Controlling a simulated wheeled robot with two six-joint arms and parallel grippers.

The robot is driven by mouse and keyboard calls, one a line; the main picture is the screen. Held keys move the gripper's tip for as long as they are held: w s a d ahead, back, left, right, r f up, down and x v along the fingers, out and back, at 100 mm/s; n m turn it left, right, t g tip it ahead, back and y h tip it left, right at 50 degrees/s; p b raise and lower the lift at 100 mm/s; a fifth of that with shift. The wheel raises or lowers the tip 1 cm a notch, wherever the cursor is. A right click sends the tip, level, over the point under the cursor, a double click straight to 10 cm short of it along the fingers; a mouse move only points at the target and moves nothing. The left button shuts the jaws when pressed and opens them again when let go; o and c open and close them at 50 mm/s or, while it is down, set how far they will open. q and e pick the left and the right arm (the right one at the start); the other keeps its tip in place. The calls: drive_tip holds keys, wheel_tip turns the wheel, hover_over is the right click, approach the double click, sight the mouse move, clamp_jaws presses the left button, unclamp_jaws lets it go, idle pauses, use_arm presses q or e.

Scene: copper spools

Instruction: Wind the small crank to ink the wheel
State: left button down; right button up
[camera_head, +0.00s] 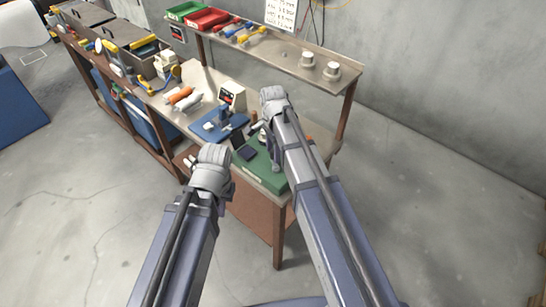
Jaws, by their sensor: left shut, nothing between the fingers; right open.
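A green base (262,172) stands on the near end of the bench, with a dark blue square pad (247,152) on it. A small machine with grey metal parts (268,137) stands at its back, partly hidden by my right arm. I cannot make out the small crank or the inked wheel clearly. My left gripper (213,160) is at the bench's near left edge, left of the green base. It is shut and empty. My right gripper (273,98) is above the back of the green base and open. The fingertips of both are mostly hidden by the arms.
Behind stand a blue device (218,125), a white box with a dark display (232,96) and orange and grey rolls (180,95). A raised shelf (285,60) holds green and red trays, tools and two white spools (332,70).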

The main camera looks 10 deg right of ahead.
drive_tip(key=shift+f, duration=0.1)
drive_tip(key=shift+c, duration=0.4)
clamp_jaws()
